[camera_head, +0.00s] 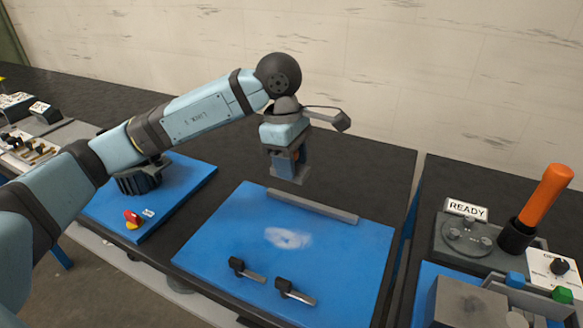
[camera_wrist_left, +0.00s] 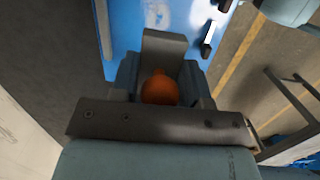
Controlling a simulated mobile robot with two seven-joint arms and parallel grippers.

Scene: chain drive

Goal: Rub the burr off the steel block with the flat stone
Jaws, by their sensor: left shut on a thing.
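My left gripper (camera_head: 288,163) is shut on a grey flat-bottomed piece with an orange knob, which looks like the flat stone (camera_head: 289,175). It is held above the back of the blue mat (camera_head: 215,250), apart from it. In the left wrist view the orange knob (camera_wrist_left: 160,90) sits between the fingers, with the grey part (camera_wrist_left: 163,45) beyond it. The mat bears a whitish smudge (camera_head: 288,238). I cannot clearly identify the steel block; a grey block (camera_head: 465,303) at the lower right may be it. A burr cannot be made out. My right gripper is not in view.
A long grey bar (camera_head: 312,206) lies along the mat's back edge. Two black-knobbed clamps (camera_head: 246,270) (camera_head: 295,292) stand near its front. At right are a READY sign (camera_head: 466,209) and an orange-handled lever (camera_head: 546,195). The mat's middle is clear.

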